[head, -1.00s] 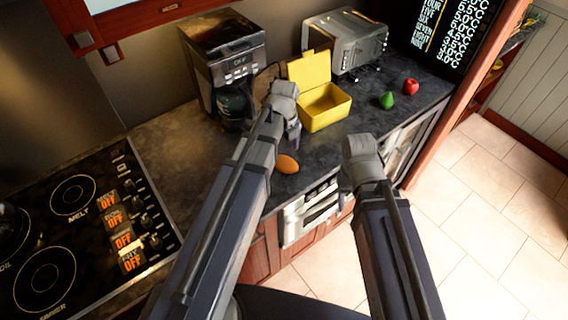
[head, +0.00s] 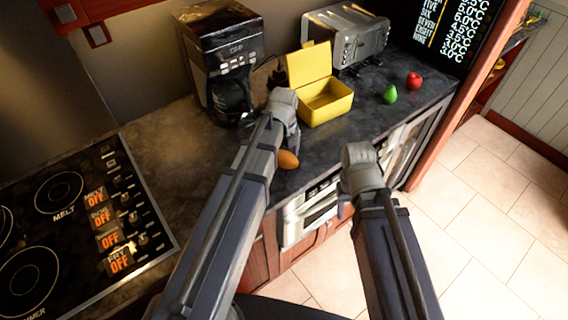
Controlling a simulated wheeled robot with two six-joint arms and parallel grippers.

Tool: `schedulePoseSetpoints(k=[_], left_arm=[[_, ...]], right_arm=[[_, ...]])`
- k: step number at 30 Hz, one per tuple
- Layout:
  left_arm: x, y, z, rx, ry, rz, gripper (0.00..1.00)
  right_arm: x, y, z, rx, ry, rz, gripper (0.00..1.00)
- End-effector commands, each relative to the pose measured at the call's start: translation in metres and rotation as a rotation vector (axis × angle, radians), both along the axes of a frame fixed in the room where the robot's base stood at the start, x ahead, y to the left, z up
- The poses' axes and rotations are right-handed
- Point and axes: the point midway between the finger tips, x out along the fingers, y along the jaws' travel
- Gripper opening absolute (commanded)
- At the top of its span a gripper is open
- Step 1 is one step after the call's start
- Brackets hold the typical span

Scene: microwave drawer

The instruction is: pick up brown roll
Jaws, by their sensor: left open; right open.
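The brown roll (head: 288,160) lies on the dark countertop, near its front edge. My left gripper (head: 291,140) is above and just behind the roll in the head view, pointing down; its fingers are mostly hidden by its own wrist. I cannot tell whether it touches the roll. The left forearm passes close along the roll's left side. My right gripper (head: 345,205) is in front of the counter's edge, to the right of the roll, and holds nothing that I can see.
An open yellow box (head: 326,103) stands just behind my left gripper. A green pear (head: 390,94) and a red apple (head: 414,80) lie to the right. A stovetop (head: 75,215) is at the left.

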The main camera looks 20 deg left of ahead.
Motion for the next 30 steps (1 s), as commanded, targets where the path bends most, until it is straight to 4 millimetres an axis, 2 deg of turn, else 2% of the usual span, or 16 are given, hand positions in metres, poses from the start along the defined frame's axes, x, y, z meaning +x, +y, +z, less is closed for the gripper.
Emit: schedulePoseSetpoints(k=[5,27,30], left_arm=[[0.0,0.0,0.0013,0.0,0.0,0.0,1.0],[-0.0001,-0.0001,0.0012,0.0,0.0,0.0,0.17],[-0.0001,-0.0001,0.0012,0.0,0.0,0.0,0.12]], right_arm=[[0.0,0.0,0.0013,0.0,0.0,0.0,0.5],[0.0,0.0,0.0012,0.0,0.0,0.0,0.5],[0.0,0.0,0.0012,0.0,0.0,0.0,0.5]])
